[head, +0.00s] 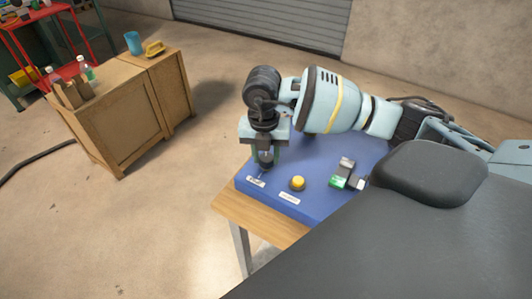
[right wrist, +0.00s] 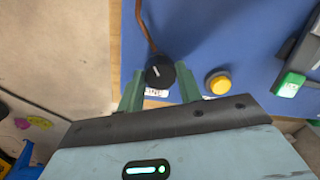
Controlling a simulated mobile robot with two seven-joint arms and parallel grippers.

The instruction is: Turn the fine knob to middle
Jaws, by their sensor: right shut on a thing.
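The fine knob (right wrist: 160,72) is black and round with a white pointer line, at the left edge of the blue panel (head: 318,205). In the head view only a dark part of it shows under my right gripper (head: 265,158). In the right wrist view the two green fingers of my right gripper (right wrist: 160,92) stand on either side of the knob, shut on it. The pointer line is slanted slightly from straight up in that view. A white label (head: 256,182) lies in front of the knob; its text is too small to read. My left gripper is not in view.
A yellow button (head: 297,183) sits right of the knob, with a green-and-grey switch (head: 342,175) farther right. The panel lies on a wooden table (head: 240,211). A wooden cabinet (head: 125,120) with bottles stands at the left, with open floor between.

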